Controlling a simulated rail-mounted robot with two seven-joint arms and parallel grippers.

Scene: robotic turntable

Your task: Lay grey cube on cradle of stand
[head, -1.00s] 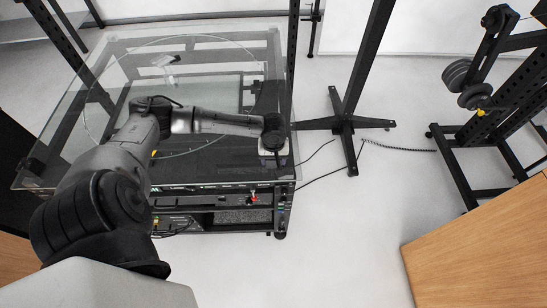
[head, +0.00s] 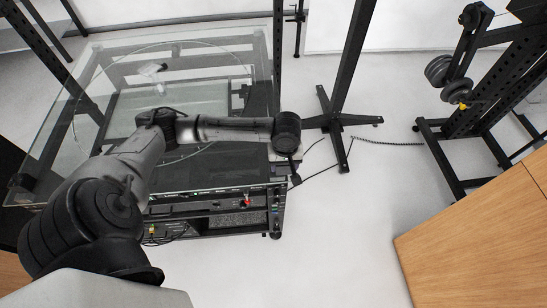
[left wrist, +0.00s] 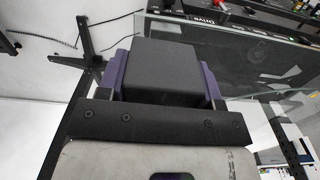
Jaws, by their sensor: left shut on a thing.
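My left gripper (left wrist: 163,72) is shut on a dark grey cube (left wrist: 160,68), with purple fingers on both sides of it in the left wrist view. In the head view the left gripper (head: 294,172) shows only in part below the dark wrist, by the right edge of the glass-topped table (head: 110,62). The cube cannot be made out there. A small pale object (head: 152,69) on the glass may be the stand; its cradle is too small to tell. My right gripper is not in view.
Electronics with lights and a red part (head: 248,202) sit under the glass. A black post with a cross foot (head: 335,123) stands right of the table, with cables on the floor. A wooden surface (head: 475,240) is at lower right. A weight rack (head: 470,110) stands farther right.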

